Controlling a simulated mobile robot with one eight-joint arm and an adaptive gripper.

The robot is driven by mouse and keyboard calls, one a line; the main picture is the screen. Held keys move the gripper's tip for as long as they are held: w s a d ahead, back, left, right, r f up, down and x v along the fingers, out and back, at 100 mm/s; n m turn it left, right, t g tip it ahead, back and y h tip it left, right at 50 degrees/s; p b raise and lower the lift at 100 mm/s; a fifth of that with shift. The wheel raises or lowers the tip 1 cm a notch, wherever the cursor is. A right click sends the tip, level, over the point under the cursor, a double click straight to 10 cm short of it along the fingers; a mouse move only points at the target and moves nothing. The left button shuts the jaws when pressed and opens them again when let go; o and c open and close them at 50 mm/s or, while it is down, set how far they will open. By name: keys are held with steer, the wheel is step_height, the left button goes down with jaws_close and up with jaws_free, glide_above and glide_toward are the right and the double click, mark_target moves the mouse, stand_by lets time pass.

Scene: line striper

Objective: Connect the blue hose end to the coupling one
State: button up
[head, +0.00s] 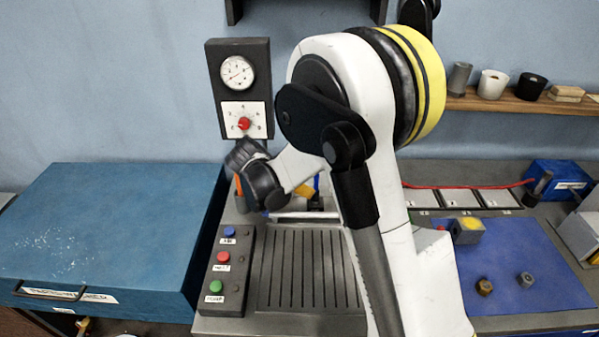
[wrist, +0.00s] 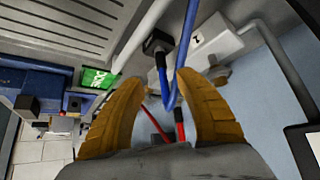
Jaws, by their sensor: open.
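My gripper (wrist: 162,80) is open in the wrist view, its two yellow fingers apart. The blue hose (wrist: 187,45) loops down between and beyond the fingertips; I cannot tell whether it touches them. One end of it meets a black fitting (wrist: 157,41). A light grey block (wrist: 222,43) with a label that looks like a 1 is right of that fitting, with dull metal fittings below it; I take it as coupling one. In the head view a bit of blue hose (head: 317,183) shows behind my arm, next to a yellow finger (head: 304,191). My arm hides most of this spot.
A red hose (wrist: 180,130) hangs near the fingers. A button box (head: 229,270) and slotted plate (head: 305,270) lie in front of the work spot. A gauge panel (head: 239,88) is on the wall. A blue case (head: 110,230) stands left, a blue mat (head: 530,270) right.

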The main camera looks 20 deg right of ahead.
mark_target(314, 201)
steer(key=b+x, duration=0.4)
steer(key=x, duration=0.4)
steer(key=shift+a+f, duration=0.2)
steer(key=shift+a, duration=0.05)
steer(key=shift+b+x, duration=0.8)
steer(key=shift+x, duration=0.15)
steer(key=shift+d+r, duration=0.1)
jaws_close()
